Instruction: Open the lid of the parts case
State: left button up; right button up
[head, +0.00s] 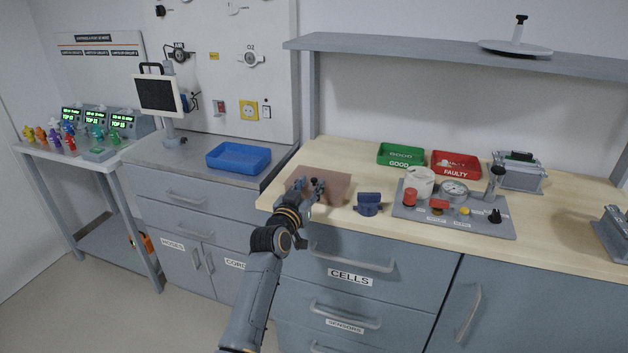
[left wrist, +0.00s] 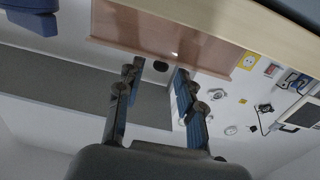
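A flat brown, slightly see-through panel (head: 335,183), which looks like the lid of the parts case, lies level at the left front of the wooden bench. It also shows in the left wrist view (left wrist: 150,32), across the top. My left gripper (head: 311,187) is over the panel's left front part in the head view. In the left wrist view its two fingers (left wrist: 158,74) are apart, with the panel's edge beyond them. A small dark round thing shows between the tips; I cannot tell what it is. Whether the fingers touch the panel is unclear. My right gripper is not in view.
A blue device (head: 368,204) stands right of the panel. Beyond are a grey test panel (head: 480,222), a green GOOD bin (head: 401,154) and a red FAULTY bin (head: 456,164). A blue tray (head: 238,158) lies on the lower counter. A shelf (head: 450,53) hangs above.

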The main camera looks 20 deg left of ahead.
aim_at(313, 181)
pick_arm(q)
jog(key=shift+w+d, duration=0.1)
jog(key=shift+w, duration=1.7)
grip_shut()
